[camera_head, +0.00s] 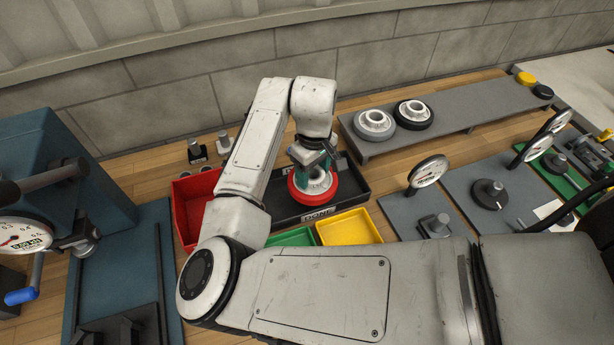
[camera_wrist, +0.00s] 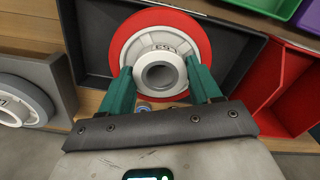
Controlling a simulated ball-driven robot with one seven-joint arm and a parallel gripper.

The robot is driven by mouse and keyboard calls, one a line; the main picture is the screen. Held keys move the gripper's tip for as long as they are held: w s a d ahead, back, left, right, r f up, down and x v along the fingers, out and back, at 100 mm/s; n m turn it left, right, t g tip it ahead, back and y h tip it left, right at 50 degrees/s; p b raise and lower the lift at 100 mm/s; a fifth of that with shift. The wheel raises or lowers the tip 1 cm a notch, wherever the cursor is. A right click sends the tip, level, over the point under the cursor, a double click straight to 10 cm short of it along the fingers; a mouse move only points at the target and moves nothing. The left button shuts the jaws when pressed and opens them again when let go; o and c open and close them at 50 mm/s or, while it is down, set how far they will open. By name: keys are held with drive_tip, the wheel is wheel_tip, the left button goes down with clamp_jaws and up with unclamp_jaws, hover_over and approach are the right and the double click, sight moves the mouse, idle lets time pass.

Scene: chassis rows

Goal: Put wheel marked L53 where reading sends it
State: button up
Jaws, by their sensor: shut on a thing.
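My gripper (camera_head: 315,172) is shut on the hub of a wheel with a red rim and a pale grey centre (camera_head: 318,190). In the wrist view the green fingers (camera_wrist: 160,70) sit on both sides of the hub of this wheel (camera_wrist: 200,45). A mark on it, upside down there, appears to read L53. The wheel is over the black tray (camera_head: 355,188) labelled DONE, which also shows in the wrist view (camera_wrist: 90,40). I cannot tell whether the wheel touches the tray floor.
A red bin (camera_head: 187,205) stands left of the tray, green (camera_head: 290,238) and yellow (camera_head: 348,228) trays in front. Two wheels (camera_head: 375,124) (camera_head: 413,113) sit on a grey bench (camera_head: 470,110). Dial gauges (camera_head: 429,170) stand right; a blue machine (camera_head: 60,160) stands left.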

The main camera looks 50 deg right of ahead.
drive_tip(key=w+f, duration=0.2)
drive_tip(key=shift+d+f, duration=0.3)
drive_tip(key=shift+d, duration=0.05)
drive_tip(key=shift+w+f, duration=0.15)
drive_tip(key=shift+f, duration=1.45)
drive_tip(key=shift+f, duration=0.2)
drive_tip(key=o, duration=1.5)
wheel_tip(320, 180, up, 12)
drive_tip(key=shift+r, duration=0.2)
